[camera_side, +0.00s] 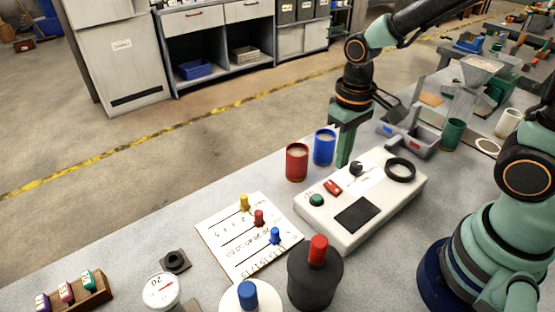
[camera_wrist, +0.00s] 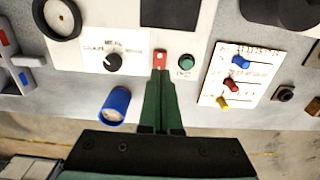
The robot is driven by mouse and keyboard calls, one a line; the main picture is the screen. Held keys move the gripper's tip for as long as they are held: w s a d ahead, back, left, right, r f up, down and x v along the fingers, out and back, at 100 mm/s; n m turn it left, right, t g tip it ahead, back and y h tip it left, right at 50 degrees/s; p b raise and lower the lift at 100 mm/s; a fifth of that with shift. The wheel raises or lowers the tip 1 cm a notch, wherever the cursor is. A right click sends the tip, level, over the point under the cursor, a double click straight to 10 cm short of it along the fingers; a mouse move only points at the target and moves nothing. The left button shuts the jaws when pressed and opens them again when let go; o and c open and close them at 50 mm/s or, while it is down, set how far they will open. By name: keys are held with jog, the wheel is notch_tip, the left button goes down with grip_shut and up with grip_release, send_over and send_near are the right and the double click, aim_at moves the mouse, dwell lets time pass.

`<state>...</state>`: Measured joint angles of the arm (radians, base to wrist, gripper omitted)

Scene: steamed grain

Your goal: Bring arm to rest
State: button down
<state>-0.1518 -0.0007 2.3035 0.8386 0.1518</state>
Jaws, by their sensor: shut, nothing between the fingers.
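My gripper (camera_side: 346,150) hangs from my raised arm at the back edge of the white control box (camera_side: 340,229), near the blue cup. In the wrist view my gripper (camera_wrist: 162,78) is shut with nothing between its fingers, and its tips appear close to the red switch (camera_wrist: 160,60) on the box. I cannot tell whether they touch it. The red switch also shows in the side view (camera_side: 333,187), with a green button (camera_side: 316,200) and a black knob (camera_side: 355,168) near it.
A red cup (camera_side: 297,162) and a blue cup (camera_side: 324,148) with pale contents stand behind the box. A board with coloured pegs (camera_side: 230,244) lies left of it. A dark cylinder with a red knob (camera_side: 315,280) stands in front. A grey divided tray (camera_side: 420,143) is at right.

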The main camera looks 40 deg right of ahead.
jog(key=shift+r, duration=0.15)
jog(key=d+r+t, duration=0.2)
jog(key=r, duration=0.4)
jog(key=s+d+r+t, duration=0.1)
jog(key=d+r+t, duration=0.1)
jog(key=r, duration=0.4)
jog(key=shift+s+d+r+t, duration=0.2)
jog(key=shift+s+d+t, duration=0.1)
jog(key=shift+t, duration=0.5)
